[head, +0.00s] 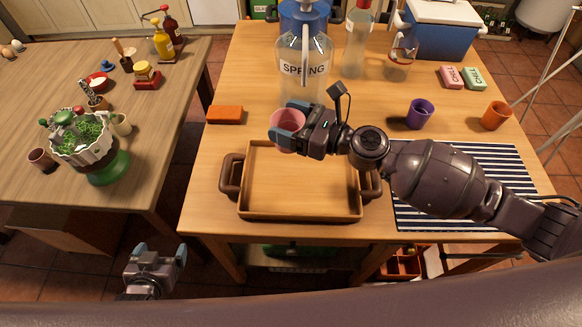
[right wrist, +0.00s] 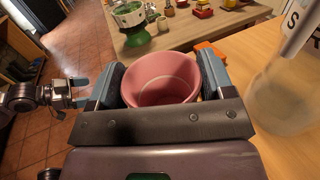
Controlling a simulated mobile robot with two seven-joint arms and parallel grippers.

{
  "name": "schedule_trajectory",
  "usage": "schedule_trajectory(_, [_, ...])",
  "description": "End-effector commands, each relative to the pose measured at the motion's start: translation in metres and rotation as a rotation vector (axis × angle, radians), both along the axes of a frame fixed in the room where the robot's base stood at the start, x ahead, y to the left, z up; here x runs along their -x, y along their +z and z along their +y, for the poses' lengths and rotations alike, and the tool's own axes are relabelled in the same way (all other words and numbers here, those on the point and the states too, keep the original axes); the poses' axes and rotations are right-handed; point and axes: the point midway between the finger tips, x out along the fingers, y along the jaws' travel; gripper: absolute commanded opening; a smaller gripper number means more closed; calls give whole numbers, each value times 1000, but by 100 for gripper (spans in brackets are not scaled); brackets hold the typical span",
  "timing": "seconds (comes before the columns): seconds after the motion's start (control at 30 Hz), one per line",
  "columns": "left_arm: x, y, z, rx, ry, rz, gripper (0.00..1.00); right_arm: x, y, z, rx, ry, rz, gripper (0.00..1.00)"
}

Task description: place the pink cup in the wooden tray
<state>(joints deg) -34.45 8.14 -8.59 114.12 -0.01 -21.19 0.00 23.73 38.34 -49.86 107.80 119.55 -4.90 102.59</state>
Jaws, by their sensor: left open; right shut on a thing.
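The pink cup (head: 287,118) is held by my right gripper (head: 287,133) just behind the far edge of the wooden tray. In the right wrist view the pink cup (right wrist: 160,78) sits between the two fingers of my right gripper (right wrist: 160,90), its open mouth toward the camera. The wooden tray (head: 300,213) lies empty on the table, with a dark handle at each side. My left gripper (head: 155,257) is open and empty, low at the left, in front of the gap between the tables; it also shows in the right wrist view (right wrist: 80,90).
A glass jug (head: 303,85) marked SPRING stands behind the cup. An orange block (head: 225,115) lies left of it. A purple cup (head: 419,113) and an orange cup (head: 495,115) stand to the right. A striped mat (head: 480,160) lies under my right arm.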

Motion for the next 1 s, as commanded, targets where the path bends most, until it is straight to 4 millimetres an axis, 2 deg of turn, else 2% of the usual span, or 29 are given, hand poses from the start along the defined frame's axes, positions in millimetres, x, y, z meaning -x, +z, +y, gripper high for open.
schedule_trajectory(0.03, [1, -12, 0, 0, 0, 6, 88, 1, -18, 0, -2, -1, 7, 52])
schedule_trajectory(0.1, [2, -21, 0, -1, 0, 11, 88, 0, -34, 0, -2, -2, 7, 52])
schedule_trajectory(0.4, [8, -53, 0, 0, -1, 38, 88, 0, -91, 0, -2, -2, 6, 52])
schedule_trajectory(0.67, [11, -62, 0, 0, -1, 46, 88, 0, -108, 0, 0, 0, 0, 52])
schedule_trajectory(0.9, [15, -76, 0, 0, -2, 62, 88, 0, -142, 0, -1, -2, 4, 52])
schedule_trajectory(1.0, [13, -74, -1, -1, -2, 59, 88, 0, -147, 0, -1, -1, 0, 52])
